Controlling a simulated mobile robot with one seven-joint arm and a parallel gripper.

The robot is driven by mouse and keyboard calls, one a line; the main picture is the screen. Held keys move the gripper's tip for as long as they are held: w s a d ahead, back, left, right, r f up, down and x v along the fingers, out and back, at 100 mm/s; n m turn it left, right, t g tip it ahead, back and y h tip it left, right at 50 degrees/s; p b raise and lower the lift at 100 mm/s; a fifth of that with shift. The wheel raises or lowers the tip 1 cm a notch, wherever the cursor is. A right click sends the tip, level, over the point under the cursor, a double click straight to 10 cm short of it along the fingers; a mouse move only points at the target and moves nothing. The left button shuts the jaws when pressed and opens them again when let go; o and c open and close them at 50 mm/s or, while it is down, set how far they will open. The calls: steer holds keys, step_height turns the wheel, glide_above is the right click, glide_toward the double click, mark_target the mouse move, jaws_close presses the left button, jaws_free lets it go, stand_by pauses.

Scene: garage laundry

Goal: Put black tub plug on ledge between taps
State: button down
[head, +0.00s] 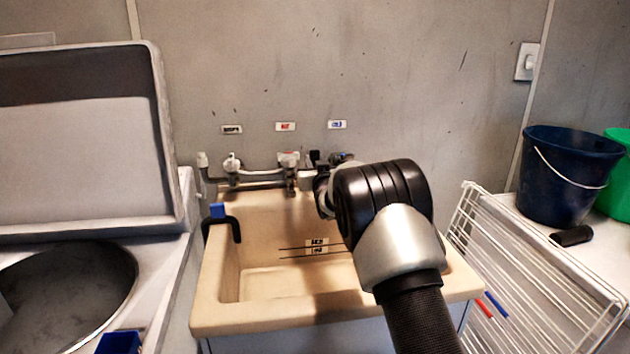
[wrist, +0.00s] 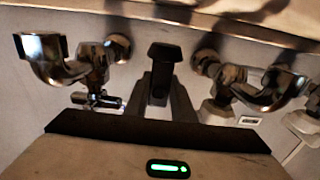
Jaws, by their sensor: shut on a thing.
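The black tub plug (wrist: 164,54) is in the wrist view, dark and blocky, between the fingertips of my gripper (wrist: 162,88). My gripper is shut on it. Chrome taps stand on both sides of it, one at the left (wrist: 60,62) and one at the right (wrist: 245,85). In the head view, my arm hides most of the gripper, and a small dark piece shows by the taps (head: 290,172) at the back of the beige tub (head: 215,300). I cannot tell whether the plug touches the ledge between the taps.
A black clamp-like piece with a blue top (head: 218,211) sits on the tub's left rim. An open-lidded washer (head: 85,150) stands left. At right are a wire rack (head: 520,260), a dark blue bucket (head: 560,185) and a green bucket (head: 615,190).

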steer(key=shift+f+b, duration=0.4)
steer(key=shift+f, duration=1.9)
steer(key=shift+f, duration=0.2)
steer(key=c, duration=1.5)
jaws_free()
steer(key=shift+r, duration=0.1)
steer(key=shift+s+r, duration=0.1)
